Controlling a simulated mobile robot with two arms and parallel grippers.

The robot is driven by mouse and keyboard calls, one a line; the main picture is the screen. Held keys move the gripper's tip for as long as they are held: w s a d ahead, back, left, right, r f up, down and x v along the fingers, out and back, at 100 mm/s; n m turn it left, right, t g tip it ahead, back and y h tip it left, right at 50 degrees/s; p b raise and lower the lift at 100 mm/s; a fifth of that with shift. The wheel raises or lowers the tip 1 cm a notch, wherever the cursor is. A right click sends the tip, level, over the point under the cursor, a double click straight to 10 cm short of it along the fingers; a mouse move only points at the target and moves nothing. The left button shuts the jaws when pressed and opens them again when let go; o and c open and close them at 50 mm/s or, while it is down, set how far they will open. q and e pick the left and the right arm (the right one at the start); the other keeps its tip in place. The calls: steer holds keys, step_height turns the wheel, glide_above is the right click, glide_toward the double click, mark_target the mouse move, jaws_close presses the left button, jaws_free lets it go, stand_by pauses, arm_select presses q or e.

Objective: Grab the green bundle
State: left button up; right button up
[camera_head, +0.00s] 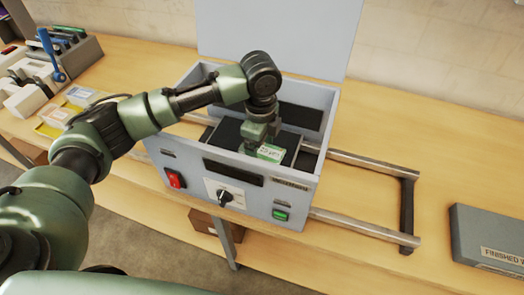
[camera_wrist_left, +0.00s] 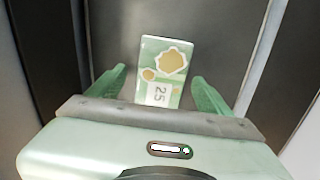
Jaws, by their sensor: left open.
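The green bundle (camera_head: 271,153) lies on the dark bed inside the open grey laminator (camera_head: 233,198). In the left wrist view the green bundle (camera_wrist_left: 164,69) shows a gold emblem and a "25" label. My left gripper (camera_head: 262,148) is reaching down into the machine right at the bundle. In the wrist view the left gripper's (camera_wrist_left: 157,90) two green fingers are open, one on each side of the bundle's near end, with gaps on both sides. My right gripper is not in view.
The laminator's lid (camera_head: 280,35) stands raised behind. Metal rails (camera_head: 365,225) stick out to the right. A grey box marked "FINISHED" (camera_head: 490,240) sits at the far right. White items and a blue-handled tool (camera_head: 48,50) are at the left.

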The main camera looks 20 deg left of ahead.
arm_select(q)
steer(key=shift+f, duration=0.55)
steer(key=c, duration=1.5)
steer(key=shift+c, duration=1.1)
steer(key=shift+r, duration=0.15)
